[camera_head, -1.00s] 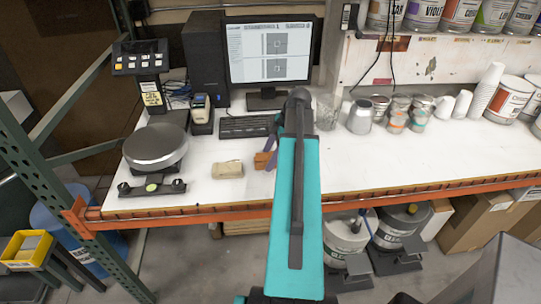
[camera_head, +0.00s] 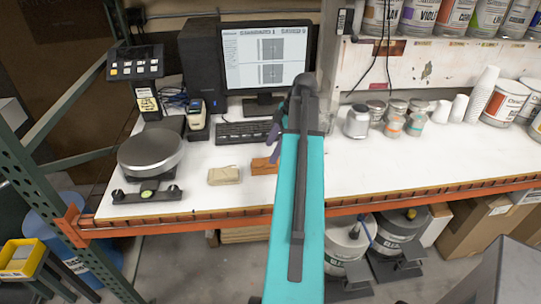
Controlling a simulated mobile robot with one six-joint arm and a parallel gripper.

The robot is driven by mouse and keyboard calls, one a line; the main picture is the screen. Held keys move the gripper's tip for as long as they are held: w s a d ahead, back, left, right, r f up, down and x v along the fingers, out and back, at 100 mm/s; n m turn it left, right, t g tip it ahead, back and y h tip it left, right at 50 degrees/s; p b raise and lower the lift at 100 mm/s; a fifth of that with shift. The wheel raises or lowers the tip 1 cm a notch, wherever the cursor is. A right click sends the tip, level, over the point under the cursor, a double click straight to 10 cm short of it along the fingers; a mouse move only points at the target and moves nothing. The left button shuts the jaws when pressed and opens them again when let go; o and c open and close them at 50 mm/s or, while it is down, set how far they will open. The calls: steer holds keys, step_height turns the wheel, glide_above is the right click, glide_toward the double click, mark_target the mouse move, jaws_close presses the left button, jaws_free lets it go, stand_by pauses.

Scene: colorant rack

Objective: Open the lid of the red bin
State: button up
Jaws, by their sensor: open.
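No red bin and no bin lid can be made out in the head view. My teal arm reaches up the middle of the picture over the white bench (camera_head: 400,165). My gripper (camera_head: 275,128) is mostly hidden behind the arm's dark end. Only a small purple-grey part of it shows at the arm's left, in front of the keyboard (camera_head: 243,132). It is open, and I see nothing held in it. An orange-brown block (camera_head: 264,166) lies on the bench below that part, partly covered by the arm.
A round scale (camera_head: 150,153), a beige block (camera_head: 224,176) and a monitor (camera_head: 265,55) stand on the bench's left. Several cans (camera_head: 357,122) and white cups (camera_head: 483,95) stand right. A green rack post (camera_head: 35,185) rises left. Lidded buckets (camera_head: 347,240) sit under the bench.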

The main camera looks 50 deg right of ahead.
steer(key=shift+b+v, duration=0.8)
steer(key=shift+v, duration=2.15)
steer(key=shift+c, duration=0.3)
